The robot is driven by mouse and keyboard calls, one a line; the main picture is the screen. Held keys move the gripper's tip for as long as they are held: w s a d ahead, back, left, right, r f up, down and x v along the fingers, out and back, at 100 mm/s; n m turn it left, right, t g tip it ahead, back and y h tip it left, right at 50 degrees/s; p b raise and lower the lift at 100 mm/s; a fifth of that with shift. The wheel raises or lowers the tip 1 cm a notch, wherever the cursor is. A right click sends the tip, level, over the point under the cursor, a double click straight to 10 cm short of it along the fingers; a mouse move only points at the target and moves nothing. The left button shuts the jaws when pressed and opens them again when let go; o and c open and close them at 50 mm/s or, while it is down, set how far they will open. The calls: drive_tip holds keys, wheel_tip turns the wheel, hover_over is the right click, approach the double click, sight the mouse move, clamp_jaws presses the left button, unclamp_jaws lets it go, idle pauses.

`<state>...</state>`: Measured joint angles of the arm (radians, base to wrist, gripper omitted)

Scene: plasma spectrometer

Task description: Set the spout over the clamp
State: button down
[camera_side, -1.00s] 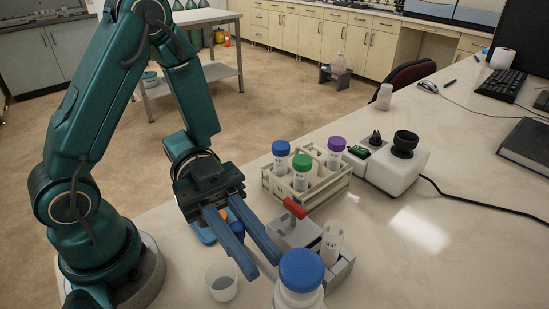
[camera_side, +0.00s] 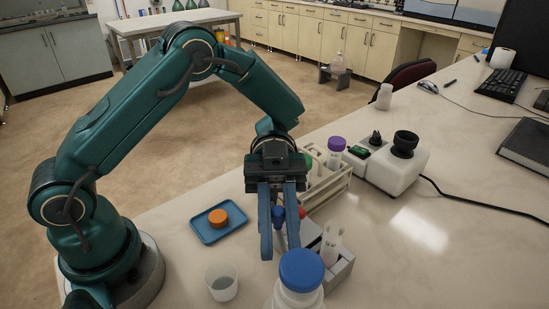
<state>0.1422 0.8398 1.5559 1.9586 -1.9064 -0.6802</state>
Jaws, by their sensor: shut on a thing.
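My gripper (camera_side: 279,238) points down above the bench, left of the clamp. Its blue fingers are shut on a blue-capped tube (camera_side: 279,216). Only the cap shows clearly between the fingers; the tube's body is mostly hidden. The clamp is a grey block (camera_side: 343,273) with a red handle (camera_side: 302,212), partly hidden behind my gripper and the large bottle. A clear open tube (camera_side: 335,238) stands upright at the clamp. I cannot make out a separate part that is plainly a spout.
A white bottle with a blue lid (camera_side: 300,270) stands in front of the clamp. A clear cup (camera_side: 222,284) and a blue tray (camera_side: 206,234) with an orange cap (camera_side: 218,217) are left. A tube rack (camera_side: 340,190) and white device (camera_side: 396,172) stand behind.

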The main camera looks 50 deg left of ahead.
idle(0.4)
drive_tip(key=c, duration=0.8)
unclamp_jaws()
